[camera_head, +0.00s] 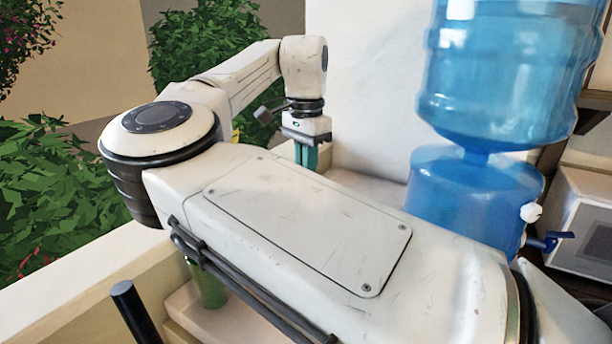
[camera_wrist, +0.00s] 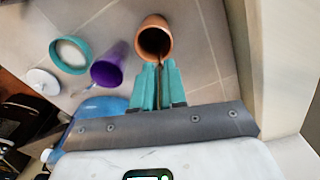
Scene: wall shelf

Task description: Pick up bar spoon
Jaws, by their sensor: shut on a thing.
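My gripper (camera_wrist: 158,68) has teal fingers that are closed together in the wrist view. A thin dark handle, which I take to be the bar spoon (camera_wrist: 160,60), runs from between the fingertips into a terracotta-coloured cup (camera_wrist: 141,38). The fingers are shut on this handle. The spoon's lower end is hidden inside the cup. In the head view, my gripper (camera_head: 306,162) points down beyond my forearm, and its fingertips, the spoon and that cup are hidden by my arm.
A purple cup (camera_wrist: 107,71) and a teal container (camera_wrist: 57,62) with a pale inside stand left of the terracotta cup. The blue water dispenser (camera_head: 465,195) stands to the right in the head view. A green cup (camera_head: 209,287) is partly behind my arm.

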